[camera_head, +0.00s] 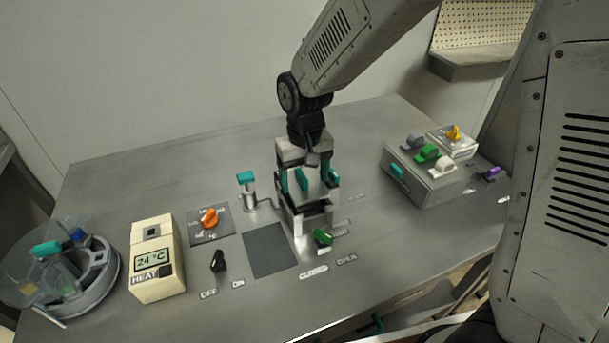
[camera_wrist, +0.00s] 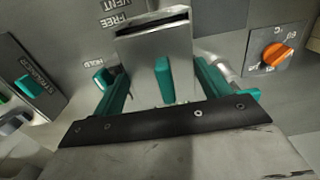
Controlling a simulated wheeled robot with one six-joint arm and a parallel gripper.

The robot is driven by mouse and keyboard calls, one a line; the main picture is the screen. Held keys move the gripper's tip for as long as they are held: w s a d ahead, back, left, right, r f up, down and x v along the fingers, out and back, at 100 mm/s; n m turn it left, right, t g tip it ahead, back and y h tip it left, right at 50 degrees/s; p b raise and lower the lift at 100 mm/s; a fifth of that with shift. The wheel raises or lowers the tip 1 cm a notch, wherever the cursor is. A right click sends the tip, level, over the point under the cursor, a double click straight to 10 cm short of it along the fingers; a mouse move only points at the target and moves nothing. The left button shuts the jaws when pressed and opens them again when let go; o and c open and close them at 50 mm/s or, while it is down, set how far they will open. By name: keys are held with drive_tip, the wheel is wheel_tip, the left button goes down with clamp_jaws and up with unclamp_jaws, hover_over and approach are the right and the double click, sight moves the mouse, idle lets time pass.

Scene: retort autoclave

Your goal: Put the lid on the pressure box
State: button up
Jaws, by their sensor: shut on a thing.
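The pressure box (camera_head: 299,222) is a grey metal box at mid-table, with a dark opening at its near side in the head view. My gripper (camera_head: 309,185) points down over it, with a teal finger on either side. A metal lid with an upright teal grip (camera_head: 302,178) is between the fingers; the grip also shows in the wrist view (camera_wrist: 164,80). My gripper (camera_wrist: 163,90) is shut on the lid, the fingers spread wide along its sides. A dark gap shows at the box's edge in the wrist view. Whether the lid touches the box rim, I cannot tell.
A green valve knob (camera_head: 322,237) sits close in front of the box. A teal-topped post (camera_head: 247,187), an orange dial (camera_head: 209,217) and a dark pad (camera_head: 269,250) are to its left. A heater (camera_head: 155,285) and round drum (camera_head: 90,295) stand farther left; a knobbed box (camera_head: 430,185) stands right.

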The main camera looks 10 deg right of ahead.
drive_tip(key=shift+f, duration=0.3)
idle(0.4)
drive_tip(key=shift+f, duration=0.3)
drive_tip(key=shift+f, duration=0.85)
idle(1.8)
drive_tip(key=o, duration=1.3)
drive_tip(key=shift+a, duration=0.1)
drive_tip(key=shift+c, duration=0.8)
drive_tip(key=shift+o, duration=0.2)
